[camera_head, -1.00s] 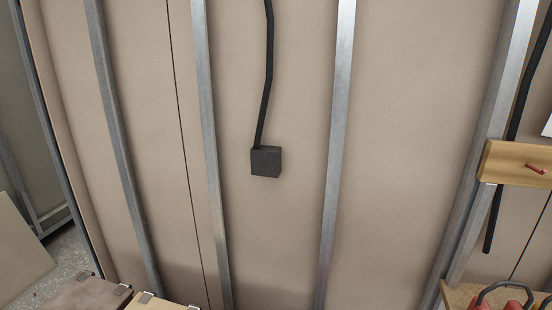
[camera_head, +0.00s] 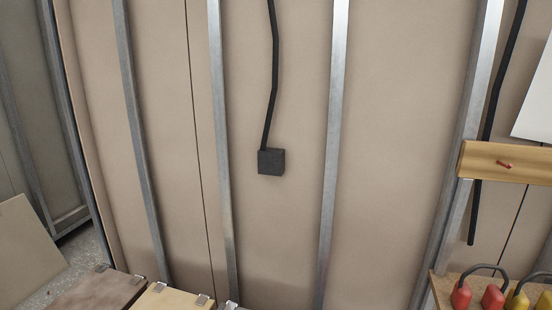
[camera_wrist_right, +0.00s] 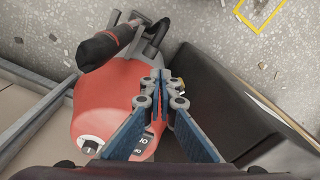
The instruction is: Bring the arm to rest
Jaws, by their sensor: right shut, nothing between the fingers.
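My right gripper (camera_wrist_right: 160,82) shows in the right wrist view. Its two blue-padded fingers are closed together at the tips, with nothing between them. It points down over a red rounded body (camera_wrist_right: 100,105) with a dark handle and a small dial and number label. I cannot tell whether the fingertips touch this body. Neither of my arms shows in the head view, and my left gripper is in neither view.
A dark box-like thing (camera_wrist_right: 222,95) stands right of the gripper above speckled floor (camera_wrist_right: 205,25). Ahead is a beige wall (camera_head: 285,230) with metal studs and a black cable box (camera_head: 271,161). A shelf (camera_head: 441,287) with red and yellow items is at lower right.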

